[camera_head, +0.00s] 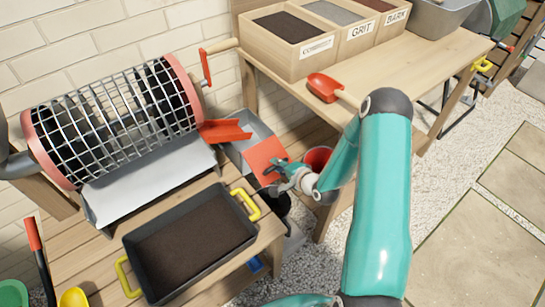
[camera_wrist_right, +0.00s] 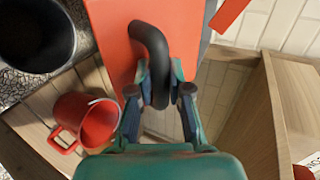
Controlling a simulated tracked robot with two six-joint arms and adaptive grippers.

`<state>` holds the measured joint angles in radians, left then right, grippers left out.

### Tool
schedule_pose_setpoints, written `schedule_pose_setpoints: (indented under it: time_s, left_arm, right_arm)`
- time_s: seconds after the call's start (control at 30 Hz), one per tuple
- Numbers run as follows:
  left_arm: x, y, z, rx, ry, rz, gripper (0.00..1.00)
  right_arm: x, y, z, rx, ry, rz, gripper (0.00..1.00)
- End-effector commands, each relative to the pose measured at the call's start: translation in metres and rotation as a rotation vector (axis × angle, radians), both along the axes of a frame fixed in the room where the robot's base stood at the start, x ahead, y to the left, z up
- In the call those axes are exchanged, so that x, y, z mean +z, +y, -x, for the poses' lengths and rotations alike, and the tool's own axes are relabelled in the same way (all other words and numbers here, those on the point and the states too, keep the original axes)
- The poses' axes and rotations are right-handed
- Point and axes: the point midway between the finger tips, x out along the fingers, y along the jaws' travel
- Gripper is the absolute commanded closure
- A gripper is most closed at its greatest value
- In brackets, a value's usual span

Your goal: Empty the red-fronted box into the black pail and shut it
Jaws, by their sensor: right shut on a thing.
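The box with the red front (camera_head: 265,158) is a grey metal bin (camera_head: 236,150) beside the drum sieve. Its red front also fills the top middle of the wrist view (camera_wrist_right: 112,40), with a curved black handle (camera_wrist_right: 150,40) on it. My right gripper (camera_head: 274,172) is at this front, its fingers (camera_wrist_right: 160,88) shut on the handle. The black pail (camera_wrist_right: 38,35) shows at the top left of the wrist view, apart from the gripper. In the head view it is largely hidden below the gripper. I cannot tell what the box holds. My left gripper is out of view.
A red bucket (camera_wrist_right: 85,122) stands close to the right gripper. A dark tray of soil (camera_head: 190,243) with yellow handles and the drum sieve (camera_head: 115,120) are at left. A red scoop (camera_head: 325,88) lies on the upper bench with compost, grit and bark boxes.

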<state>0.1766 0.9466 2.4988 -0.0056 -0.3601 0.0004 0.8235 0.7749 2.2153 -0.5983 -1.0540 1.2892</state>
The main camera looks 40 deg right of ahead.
Motion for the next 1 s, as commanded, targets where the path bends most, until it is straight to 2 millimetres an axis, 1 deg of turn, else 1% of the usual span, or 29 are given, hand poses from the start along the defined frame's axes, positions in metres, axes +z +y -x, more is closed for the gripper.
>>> schedule_pose_setpoints:
  time_s: [0.03,0.27,0.8,1.0]
  left_arm:
    - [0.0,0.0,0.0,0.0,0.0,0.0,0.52]
    - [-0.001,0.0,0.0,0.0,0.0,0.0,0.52]
    - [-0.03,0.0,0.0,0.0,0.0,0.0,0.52]
    - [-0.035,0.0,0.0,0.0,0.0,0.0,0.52]
  right_arm:
    - [0.005,0.001,-0.004,0.008,-0.014,0.009,1.0]
    - [0.004,0.0,-0.005,0.008,-0.017,0.011,1.0]
    - [-0.026,-0.004,-0.013,0.003,-0.018,0.013,1.0]
    - [-0.031,-0.005,-0.015,0.0,-0.017,0.013,1.0]
